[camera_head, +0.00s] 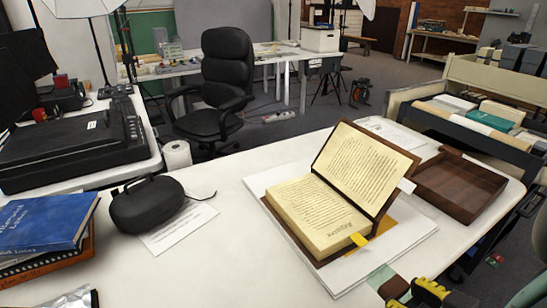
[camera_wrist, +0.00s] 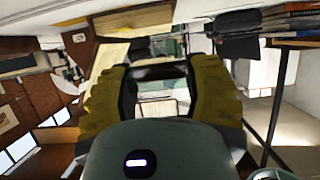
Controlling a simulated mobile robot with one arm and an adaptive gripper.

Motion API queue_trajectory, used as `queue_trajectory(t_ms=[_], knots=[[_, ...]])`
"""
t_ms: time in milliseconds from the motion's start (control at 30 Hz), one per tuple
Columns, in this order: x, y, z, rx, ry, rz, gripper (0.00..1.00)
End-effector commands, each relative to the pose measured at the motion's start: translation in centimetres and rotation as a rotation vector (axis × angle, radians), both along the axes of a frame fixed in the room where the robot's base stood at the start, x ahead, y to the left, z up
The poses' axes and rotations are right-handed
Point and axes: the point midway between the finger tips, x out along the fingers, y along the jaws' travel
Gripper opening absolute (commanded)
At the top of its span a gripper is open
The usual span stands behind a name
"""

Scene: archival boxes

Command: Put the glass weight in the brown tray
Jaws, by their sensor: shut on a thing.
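The brown tray (camera_head: 462,188) lies on the right end of the white table, right of the open book; it looks empty. My gripper (camera_head: 412,288) is at the bottom edge of the head view, in front of the table's near edge and left of and nearer than the tray. Its yellow fingers are shut on the glass weight (camera_head: 381,277), a pale green, see-through piece that shows at the fingertips. In the wrist view the weight (camera_wrist: 160,88) is hard to make out between the two fingers. Part of it is hidden.
A black case (camera_head: 147,204) and paper sheet (camera_head: 180,229) lie to the left. A cart with folders (camera_head: 470,118) stands behind the tray.

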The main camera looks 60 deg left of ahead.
Motion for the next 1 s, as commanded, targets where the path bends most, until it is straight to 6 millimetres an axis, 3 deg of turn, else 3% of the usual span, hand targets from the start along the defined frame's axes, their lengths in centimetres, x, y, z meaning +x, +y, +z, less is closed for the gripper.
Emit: queue_trajectory(t_ms=[267, 467, 667, 800, 1000], knots=[[4.2, -1.0, 1.5, 0.004, -0.002, -0.197, 0.09], [8.8, -2.7, 3.5, 0.003, 0.0, -0.441, 0.09], [14.3, -5.4, 7.9, 0.002, -0.006, -0.763, 0.09], [17.8, -7.6, 12.4, 0.004, -0.015, -0.991, 0.09], [20.7, -9.9, 17.4, 0.009, -0.012, -1.216, 0.09]])
